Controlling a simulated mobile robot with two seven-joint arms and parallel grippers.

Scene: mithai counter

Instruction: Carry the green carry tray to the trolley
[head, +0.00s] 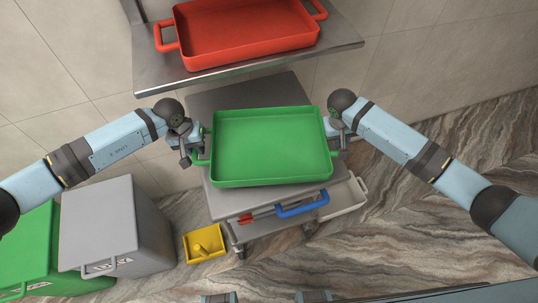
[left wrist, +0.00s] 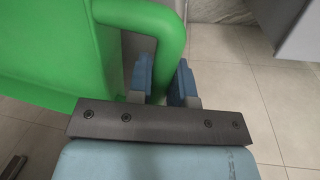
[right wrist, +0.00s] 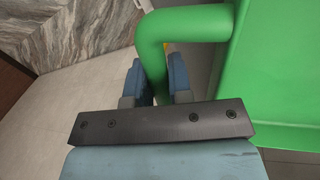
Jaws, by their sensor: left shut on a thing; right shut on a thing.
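The green carry tray (head: 270,145) is empty and appears roughly level over the grey top of the trolley (head: 232,98) in the head view. I cannot tell whether its base touches the trolley top. My left gripper (head: 199,146) is shut on the tray's left handle, which shows between the fingers in the left wrist view (left wrist: 158,75). My right gripper (head: 338,133) is shut on the right handle, and the right wrist view shows that handle (right wrist: 152,55) between the blue fingers. The trolley's lower shelf holds a blue-handled item (head: 303,205) and a red item.
A red tray (head: 240,30) sits on a metal shelf (head: 150,75) behind the trolley. A grey bin (head: 112,225) and a green bin (head: 35,250) stand at the left. A small yellow tray (head: 204,243) lies on the floor. Marble floor at the right is clear.

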